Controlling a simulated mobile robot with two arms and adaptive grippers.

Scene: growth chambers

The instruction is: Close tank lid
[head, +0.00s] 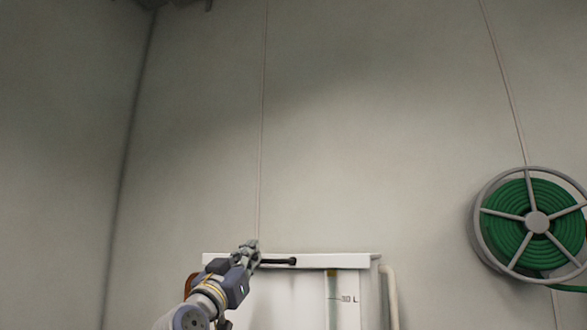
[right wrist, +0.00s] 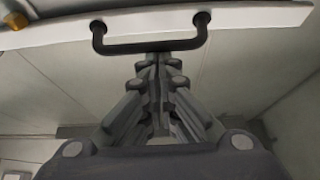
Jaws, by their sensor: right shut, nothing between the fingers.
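My left gripper is out of view.
A green hose reel (head: 537,222) hangs on the wall at the right. A pale pipe (head: 388,295) runs down beside the tank's right side. An orange knob (right wrist: 16,20) shows at the left in the right wrist view. The wall above the tank is clear.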

